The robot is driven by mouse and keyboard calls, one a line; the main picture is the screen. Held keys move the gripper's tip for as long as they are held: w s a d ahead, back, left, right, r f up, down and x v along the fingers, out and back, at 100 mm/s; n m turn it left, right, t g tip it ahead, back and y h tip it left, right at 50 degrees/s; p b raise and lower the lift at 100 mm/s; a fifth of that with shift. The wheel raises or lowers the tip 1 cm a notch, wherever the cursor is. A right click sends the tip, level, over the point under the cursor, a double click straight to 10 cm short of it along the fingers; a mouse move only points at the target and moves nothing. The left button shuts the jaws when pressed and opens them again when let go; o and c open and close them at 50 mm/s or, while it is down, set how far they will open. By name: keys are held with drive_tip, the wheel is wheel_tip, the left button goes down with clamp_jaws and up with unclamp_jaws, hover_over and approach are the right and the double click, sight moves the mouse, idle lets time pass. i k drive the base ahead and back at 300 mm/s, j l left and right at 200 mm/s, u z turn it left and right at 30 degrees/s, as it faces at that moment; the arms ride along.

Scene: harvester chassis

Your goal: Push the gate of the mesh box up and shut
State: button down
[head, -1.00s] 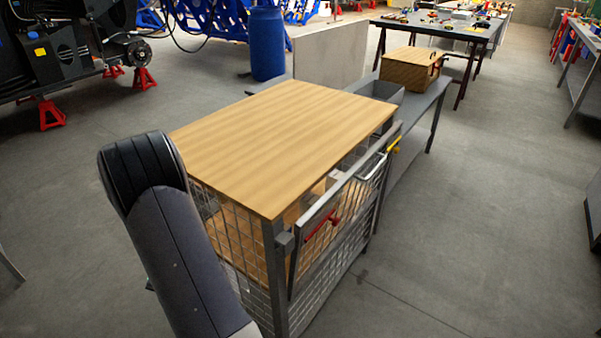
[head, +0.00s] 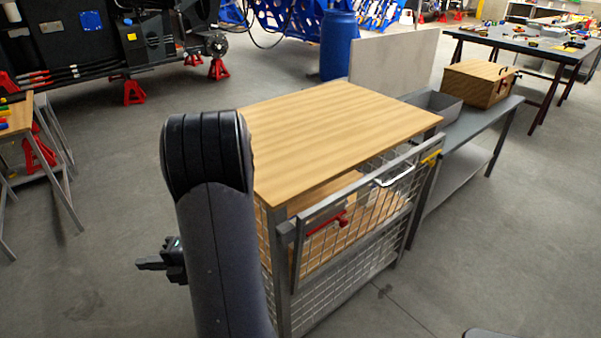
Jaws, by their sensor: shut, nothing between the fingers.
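The mesh box (head: 284,262) stands right of centre, with a wooden top (head: 330,122) and grey posts. Its gate (head: 350,232), a grey-framed mesh panel, is at the upper part of the front side. The gate's top bar stands a little out from the wooden top's edge; I cannot tell whether it is fully closed. A yellow piece (head: 431,158) sits at the right corner. My gripper (head: 145,264) is shut and empty, left of my arm, apart from the box. My arm hides the box's left side.
A red piece (head: 327,222) shows at the mesh. A grey bench (head: 478,130) with a grey bin (head: 437,103) and wooden chest (head: 482,82) adjoins the box on the right. A trestle (head: 62,185) stands at left. The floor in front of the box is clear.

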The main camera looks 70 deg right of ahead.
sight(302, 228)
drive_tip(key=k+l+u, duration=0.1)
drive_tip(key=k+u, duration=0.55)
drive_tip(key=k+l+z, duration=0.1)
drive_tip(key=z, duration=0.4)
drive_tip(key=k+l+z, duration=0.15)
drive_tip(key=z, duration=0.35)
drive_tip(key=l+z, duration=0.1)
drive_tip(key=z, duration=0.35)
drive_tip(key=k+l+z, duration=0.1)
drive_tip(key=z, duration=0.4)
drive_tip(key=l+z, duration=0.1)
drive_tip(key=z, duration=0.35)
